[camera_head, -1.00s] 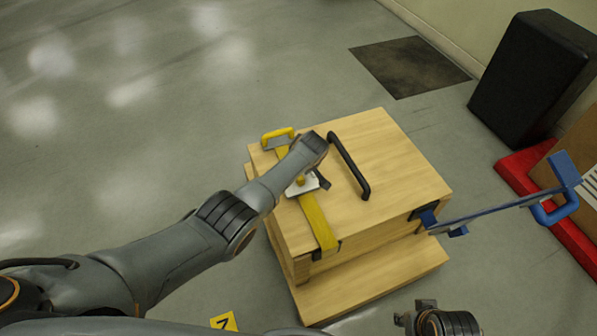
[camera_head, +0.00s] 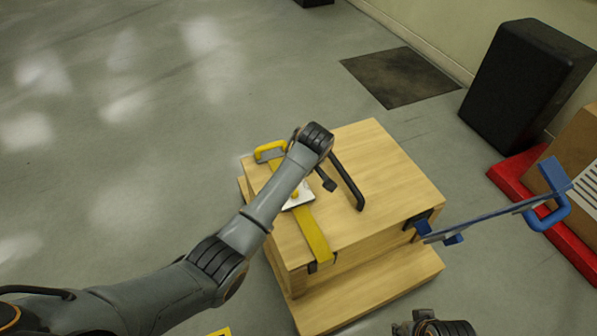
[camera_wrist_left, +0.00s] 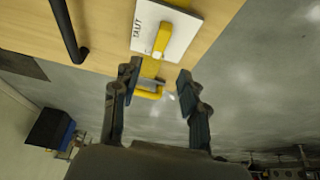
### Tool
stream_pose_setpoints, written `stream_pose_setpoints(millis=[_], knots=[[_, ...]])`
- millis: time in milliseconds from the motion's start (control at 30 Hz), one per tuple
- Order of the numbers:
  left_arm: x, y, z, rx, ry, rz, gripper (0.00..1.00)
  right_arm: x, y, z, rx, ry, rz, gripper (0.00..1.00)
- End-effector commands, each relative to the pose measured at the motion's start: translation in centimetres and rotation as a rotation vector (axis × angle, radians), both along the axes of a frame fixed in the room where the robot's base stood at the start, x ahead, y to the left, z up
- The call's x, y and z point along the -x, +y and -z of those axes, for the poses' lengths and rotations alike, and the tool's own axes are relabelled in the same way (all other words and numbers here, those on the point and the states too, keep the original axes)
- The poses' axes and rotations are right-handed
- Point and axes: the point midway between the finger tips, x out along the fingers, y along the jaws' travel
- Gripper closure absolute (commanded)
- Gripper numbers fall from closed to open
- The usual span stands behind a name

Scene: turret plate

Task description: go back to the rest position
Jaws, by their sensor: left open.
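My left arm reaches in from the left over a pale wooden box (camera_head: 380,160) in the head view. A white plate (camera_wrist_left: 185,38) with a printed word and a yellow lever (camera_wrist_left: 165,38) sits on a yellow strap (camera_head: 313,235) across the box top. A yellow handle (camera_head: 270,148) is at the strap's far end. My right gripper (camera_head: 418,326) is cut off at the bottom edge.
A black bar handle (camera_head: 348,182) stands on the box top beside my left wrist. A blue bar with a handle (camera_head: 490,218) sticks out from the box's right side. A black cabinet (camera_head: 520,85) and a red base (camera_head: 510,180) stand at right. The floor at left is clear.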

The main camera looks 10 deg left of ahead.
Motion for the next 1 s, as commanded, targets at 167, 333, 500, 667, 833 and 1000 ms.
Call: stream_pose_setpoints(millis=[167, 333, 500, 667, 833, 1000], knots=[[0.4, -0.2, -0.9, 0.000, 0.001, -0.001, 0.57, 0.0, 0.0, 0.0, 0.000, 0.000, 0.000, 0.70], [0.4, -0.2, -1.0, 0.000, 0.001, -0.001, 0.57, 0.0, 0.0, 0.0, 0.000, 0.000, 0.000, 0.70], [0.4, -0.2, -1.0, 0.000, 0.001, -0.001, 0.57, 0.0, 0.0, 0.0, 0.000, 0.000, 0.000, 0.70], [0.4, -0.2, -1.0, 0.000, 0.001, -0.001, 0.57, 0.0, 0.0, 0.0, 0.000, 0.000, 0.000, 0.70], [2.1, 0.2, 0.7, 0.014, 0.023, 0.035, 0.57, 0.0, 0.0, 0.0, 0.000, 0.000, 0.000, 0.70], [7.9, 1.6, 5.1, 0.051, 0.073, 0.166, 0.57, 0.0, 0.0, 0.0, 0.000, 0.000, 0.000, 0.70]])
